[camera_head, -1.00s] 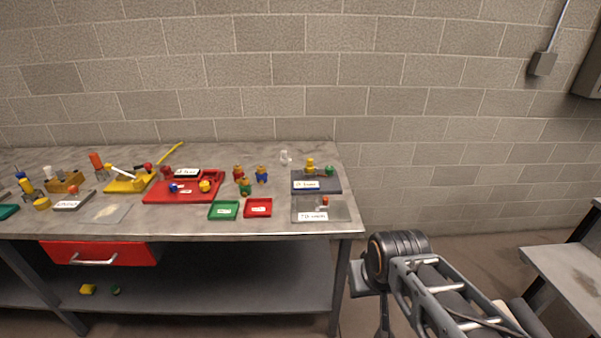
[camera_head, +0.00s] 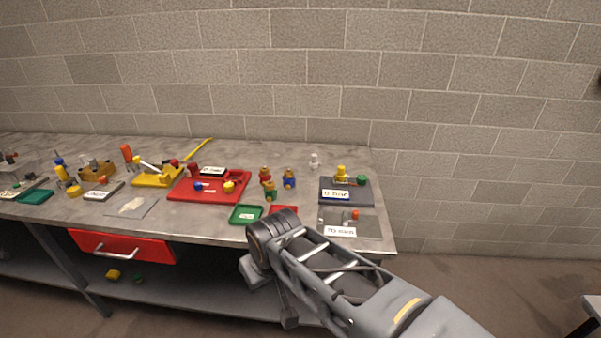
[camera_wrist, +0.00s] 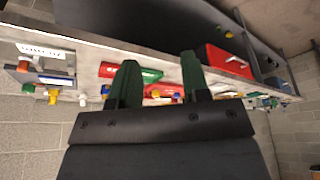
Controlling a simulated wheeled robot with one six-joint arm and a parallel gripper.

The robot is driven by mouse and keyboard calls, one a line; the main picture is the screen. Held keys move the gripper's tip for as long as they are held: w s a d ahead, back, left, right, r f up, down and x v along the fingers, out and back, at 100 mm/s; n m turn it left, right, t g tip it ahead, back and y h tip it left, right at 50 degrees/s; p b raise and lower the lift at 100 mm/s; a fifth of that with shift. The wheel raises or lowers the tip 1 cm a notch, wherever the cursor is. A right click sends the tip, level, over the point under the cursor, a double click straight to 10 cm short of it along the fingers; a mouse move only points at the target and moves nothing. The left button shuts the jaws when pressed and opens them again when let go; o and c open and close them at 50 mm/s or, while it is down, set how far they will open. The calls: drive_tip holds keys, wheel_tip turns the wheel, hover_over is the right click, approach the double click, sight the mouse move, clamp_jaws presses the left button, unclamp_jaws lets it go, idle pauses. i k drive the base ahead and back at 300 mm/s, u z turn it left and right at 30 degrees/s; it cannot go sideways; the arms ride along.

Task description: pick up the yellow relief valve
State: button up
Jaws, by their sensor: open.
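A yellow valve-like piece (camera_head: 341,173) stands upright on a dark grey tray (camera_head: 366,190) at the right end of the workbench; it looks like the relief valve, though other yellow pieces are about. It also shows, upside down, at the left of the wrist view (camera_wrist: 53,96). My gripper (camera_wrist: 160,76) has its two green fingers well apart with nothing between them. It is away from the yellow piece, which lies left of the fingers in the wrist view. In the head view my arm crosses in front of the bench and my fingers cannot be made out.
A red tray (camera_head: 177,193) holds small blue and yellow parts. Several coloured figures stand beside it, including a blue one (camera_head: 289,180). A green tray (camera_head: 235,221) and a small red tray (camera_head: 294,208) lie near the front edge. A red drawer (camera_head: 160,250) sits below.

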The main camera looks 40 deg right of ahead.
sight(341, 175)
drive_tip(key=u, duration=0.15)
drive_tip(key=i, duration=1)
drive_tip(key=z, duration=0.3)
